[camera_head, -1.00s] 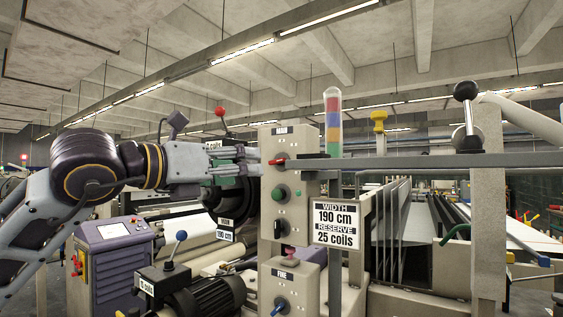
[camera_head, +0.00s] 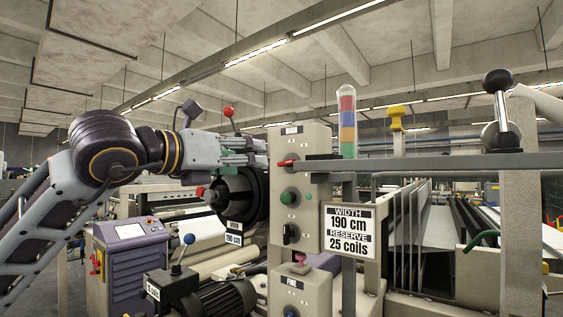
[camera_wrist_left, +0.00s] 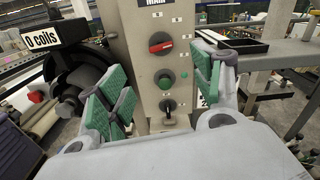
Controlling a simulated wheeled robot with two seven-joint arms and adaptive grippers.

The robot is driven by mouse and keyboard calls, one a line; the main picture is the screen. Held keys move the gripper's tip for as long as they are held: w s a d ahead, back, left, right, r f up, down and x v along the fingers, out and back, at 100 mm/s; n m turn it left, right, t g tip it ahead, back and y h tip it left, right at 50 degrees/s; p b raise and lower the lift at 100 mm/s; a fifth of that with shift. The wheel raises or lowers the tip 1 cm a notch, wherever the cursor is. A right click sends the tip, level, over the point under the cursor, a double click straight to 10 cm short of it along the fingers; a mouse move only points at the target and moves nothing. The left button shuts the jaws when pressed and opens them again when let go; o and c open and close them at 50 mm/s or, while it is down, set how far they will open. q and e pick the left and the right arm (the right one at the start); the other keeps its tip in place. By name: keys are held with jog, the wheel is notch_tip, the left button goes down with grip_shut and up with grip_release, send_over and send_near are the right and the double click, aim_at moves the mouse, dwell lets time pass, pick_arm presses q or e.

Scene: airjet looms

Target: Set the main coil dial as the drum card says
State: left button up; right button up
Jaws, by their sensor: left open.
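The panel marked MAIN (camera_head: 305,215) carries a dial with a red pointer (camera_head: 287,163), which also shows in the left wrist view (camera_wrist_left: 160,45) with small marks around it. Below it are a green round knob (camera_wrist_left: 166,80) and a black switch (camera_wrist_left: 169,107). The card (camera_head: 349,230) reads WIDTH 190 cm, RESERVE 25 coils. My left gripper (camera_head: 264,152) is at the panel's left side, close to the dial. In the left wrist view its green-padded fingers (camera_wrist_left: 160,92) are apart and empty, with the panel beyond them. My right gripper is not in view.
A dark drum (camera_head: 240,195) with a 190 cm label hangs left of the panel. A panel marked FINE (camera_head: 300,292) stands below. A horizontal grey rail (camera_head: 430,162) runs right from the MAIN panel. A 0 coils sign (camera_wrist_left: 39,39) shows in the left wrist view.

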aim_at(288, 163)
pick_arm(q)
jog(key=p+x, duration=0.2)
jog(key=x, duration=1.1)
jog(key=shift+w+d, duration=0.1)
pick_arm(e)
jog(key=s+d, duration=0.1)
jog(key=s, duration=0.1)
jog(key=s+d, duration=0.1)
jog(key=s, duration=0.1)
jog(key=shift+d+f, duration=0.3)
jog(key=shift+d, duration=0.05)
pick_arm(q)
jog(key=shift+c, duration=0.5)
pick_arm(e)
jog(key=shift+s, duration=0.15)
pick_arm(q)
jog(key=c, duration=0.9)
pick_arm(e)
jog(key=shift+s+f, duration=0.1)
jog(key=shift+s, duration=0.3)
